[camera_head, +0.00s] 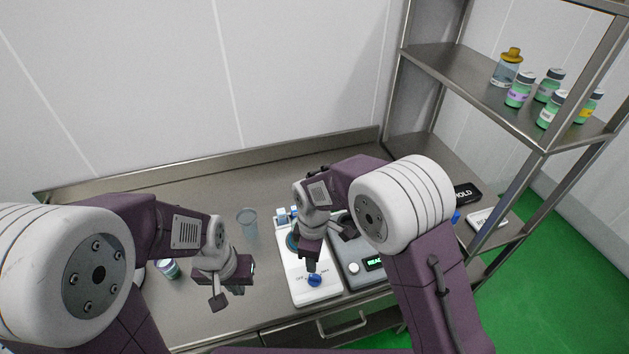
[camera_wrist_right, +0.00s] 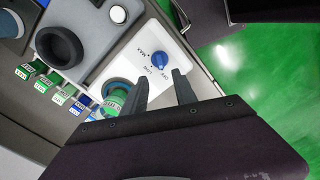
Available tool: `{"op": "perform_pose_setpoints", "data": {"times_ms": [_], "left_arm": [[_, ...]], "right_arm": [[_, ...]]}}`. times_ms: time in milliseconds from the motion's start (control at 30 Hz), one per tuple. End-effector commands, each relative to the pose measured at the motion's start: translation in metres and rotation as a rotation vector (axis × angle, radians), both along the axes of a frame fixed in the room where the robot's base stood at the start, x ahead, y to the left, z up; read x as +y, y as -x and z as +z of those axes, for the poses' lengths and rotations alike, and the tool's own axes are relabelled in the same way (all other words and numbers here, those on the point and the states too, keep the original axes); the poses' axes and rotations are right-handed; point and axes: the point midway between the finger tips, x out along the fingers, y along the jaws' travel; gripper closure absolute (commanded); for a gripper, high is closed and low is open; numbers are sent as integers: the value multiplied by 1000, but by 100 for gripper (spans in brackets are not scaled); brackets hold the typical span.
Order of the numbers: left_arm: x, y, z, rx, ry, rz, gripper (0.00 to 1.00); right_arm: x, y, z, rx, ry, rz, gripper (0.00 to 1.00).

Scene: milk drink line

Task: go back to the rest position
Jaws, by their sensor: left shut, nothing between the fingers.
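My left gripper (camera_head: 218,298) hangs low over the left part of the steel bench, shut and empty. My right gripper (camera_wrist_right: 160,82) is open, with nothing between its fingers. In the right wrist view its fingertips are apart on the near side of a blue knob (camera_wrist_right: 160,58) on a white device. The same knob (camera_head: 314,281) shows in the head view, just below the right gripper. A green-labelled container (camera_wrist_right: 116,99) stands in a round well of the white device (camera_head: 322,293), beside one finger. My right arm hides part of the devices in the head view.
A clear cup (camera_head: 247,217) and a small capped jar (camera_head: 168,268) stand on the bench (camera_head: 190,325). A grey device (camera_head: 352,246) adjoins the white one. At right are a steel rack (camera_head: 470,84) with bottles, a black HOLD sign (camera_head: 466,193) and a white sign (camera_head: 487,219).

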Motion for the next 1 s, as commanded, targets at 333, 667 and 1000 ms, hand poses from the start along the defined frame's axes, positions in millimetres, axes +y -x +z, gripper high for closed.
{"op": "perform_pose_setpoints", "data": {"times_ms": [333,667,1000], "left_arm": [[0,0,-9,0,0,0,100],[0,0,-14,0,0,0,100],[0,0,-14,0,0,0,100]], "right_arm": [[-91,-22,44,-85,-41,-260,66],[-188,107,26,-61,-67,-1241,66],[-187,102,25,-72,-88,-1403,66]]}}
